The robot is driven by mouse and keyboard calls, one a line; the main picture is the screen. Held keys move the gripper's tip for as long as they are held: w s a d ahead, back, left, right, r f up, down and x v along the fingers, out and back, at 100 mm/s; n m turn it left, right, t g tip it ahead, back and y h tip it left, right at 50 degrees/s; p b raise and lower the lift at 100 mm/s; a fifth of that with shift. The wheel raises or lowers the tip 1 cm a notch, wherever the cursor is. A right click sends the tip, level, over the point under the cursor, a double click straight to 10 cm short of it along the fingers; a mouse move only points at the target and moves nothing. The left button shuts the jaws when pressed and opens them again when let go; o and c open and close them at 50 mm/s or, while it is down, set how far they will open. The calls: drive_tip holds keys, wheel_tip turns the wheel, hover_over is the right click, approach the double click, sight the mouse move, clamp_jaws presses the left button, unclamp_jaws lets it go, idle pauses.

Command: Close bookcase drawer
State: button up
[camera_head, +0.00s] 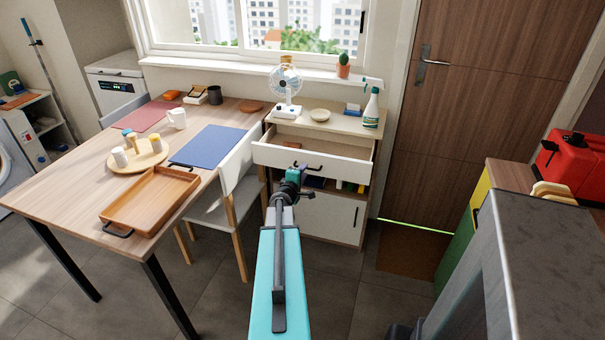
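The bookcase (347,218) stands under the window between the table and the door. Its white-fronted drawer (335,164) at the top is pulled out, and its open inside shows behind the front panel. A dark handle shape shows near the middle of the drawer front, close to my gripper. My gripper (298,172) is at the end of my turquoise arm, in front of the drawer's lower edge in the picture. I cannot tell whether it touches the drawer. Its fingers are too small and partly hidden to tell whether they are open or shut.
A fan (285,84), a bowl (320,115) and a spray bottle (371,108) stand on the bookcase top. A white chair (235,180) and the wooden table (60,190) are to the left. A grey-topped counter (550,240) is at right. Tiled floor is open between.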

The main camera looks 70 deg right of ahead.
drive_tip(key=shift+x, duration=1.1)
clamp_jaws()
idle(0.8)
